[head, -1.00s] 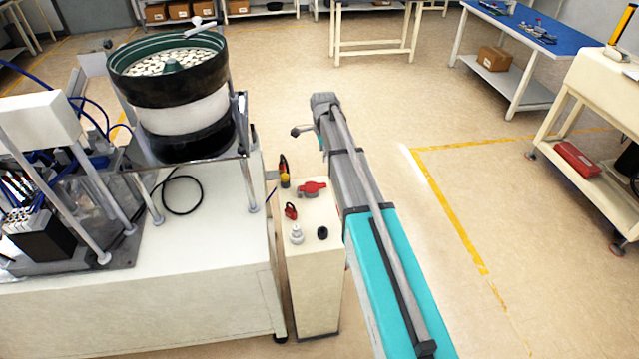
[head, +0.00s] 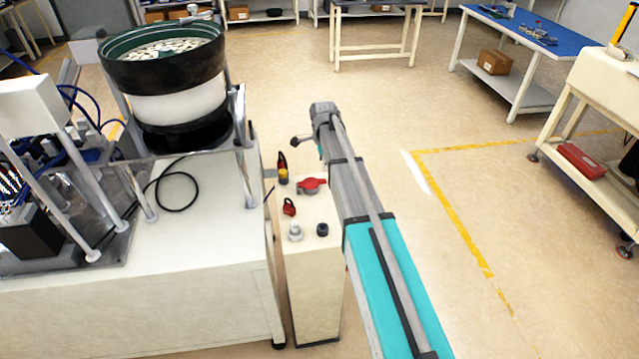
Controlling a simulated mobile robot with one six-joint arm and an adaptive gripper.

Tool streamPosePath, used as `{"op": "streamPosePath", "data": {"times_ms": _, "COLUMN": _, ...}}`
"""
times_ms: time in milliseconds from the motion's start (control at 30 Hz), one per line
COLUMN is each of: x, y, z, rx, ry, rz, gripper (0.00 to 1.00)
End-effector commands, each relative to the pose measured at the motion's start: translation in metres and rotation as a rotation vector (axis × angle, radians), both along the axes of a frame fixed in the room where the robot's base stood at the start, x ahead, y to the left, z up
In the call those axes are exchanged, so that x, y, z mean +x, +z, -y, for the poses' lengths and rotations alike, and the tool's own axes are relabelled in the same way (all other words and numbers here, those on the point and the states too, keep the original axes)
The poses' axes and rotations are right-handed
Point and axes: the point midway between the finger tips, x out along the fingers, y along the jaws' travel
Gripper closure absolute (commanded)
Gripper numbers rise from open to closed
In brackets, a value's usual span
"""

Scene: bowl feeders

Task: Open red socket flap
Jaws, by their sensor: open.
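Two red parts sit on top of a narrow cream pedestal (head: 313,275). The wider one, a red fitting on a grey base (head: 312,185), lies near the back right of the top. The smaller red part (head: 289,207) stands nearer the left edge. Either could be the red socket; they are too small here to tell which, or how a flap stands. My gripper is not in view.
A yellow-and-black part (head: 283,172), a pale knob (head: 295,232) and a black knob (head: 322,230) share the pedestal top. A bowl feeder (head: 178,108) stands on the left bench (head: 190,250). A long grey-and-teal body runs beside the pedestal.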

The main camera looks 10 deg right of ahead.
Motion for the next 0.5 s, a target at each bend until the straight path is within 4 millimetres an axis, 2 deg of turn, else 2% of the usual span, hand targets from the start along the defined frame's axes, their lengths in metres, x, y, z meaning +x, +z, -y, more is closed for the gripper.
{"op": "streamPosePath", "data": {"times_ms": 33, "x": 0.0, "y": -0.008, "z": 0.0, "rx": 0.0, "ry": 0.0, "rz": 0.0, "gripper": 0.29}}
{"op": "streamPosePath", "data": {"times_ms": 500, "x": 0.0, "y": -0.044, "z": 0.0, "rx": 0.0, "ry": 0.0, "rz": 0.0, "gripper": 0.29}}
